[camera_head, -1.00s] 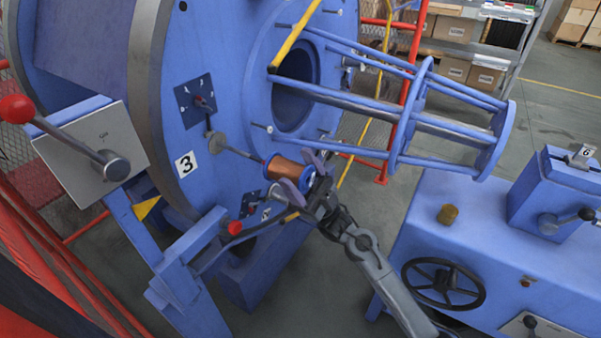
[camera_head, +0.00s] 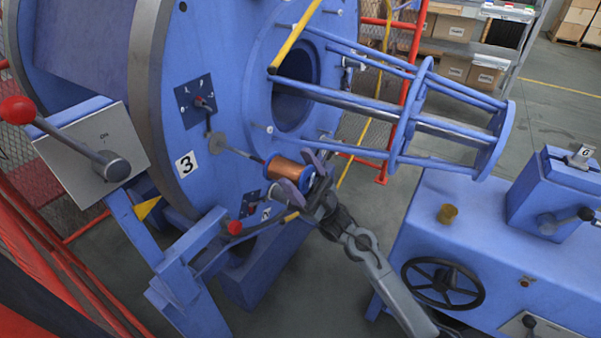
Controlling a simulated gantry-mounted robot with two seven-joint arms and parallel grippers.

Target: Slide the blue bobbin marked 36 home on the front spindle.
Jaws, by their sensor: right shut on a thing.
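The bobbin (camera_head: 286,171) has blue flanges and copper wire wound between them. My right gripper (camera_head: 297,187) is shut on it at its right-hand flange. The bobbin lies in line with a thin spindle (camera_head: 243,153) that sticks out from a round grey disc (camera_head: 218,141) on the blue machine face. The spindle's tip meets or enters the bobbin's left end; I cannot tell how deep. A good length of spindle is bare between disc and bobbin. The number on the bobbin cannot be read. My left gripper is not in view.
A blue tube cage (camera_head: 405,120) juts out to the right above my right arm. A blue bench with a black handwheel (camera_head: 443,284) is at the lower right. A plate marked 3 (camera_head: 186,165) is on the machine face.

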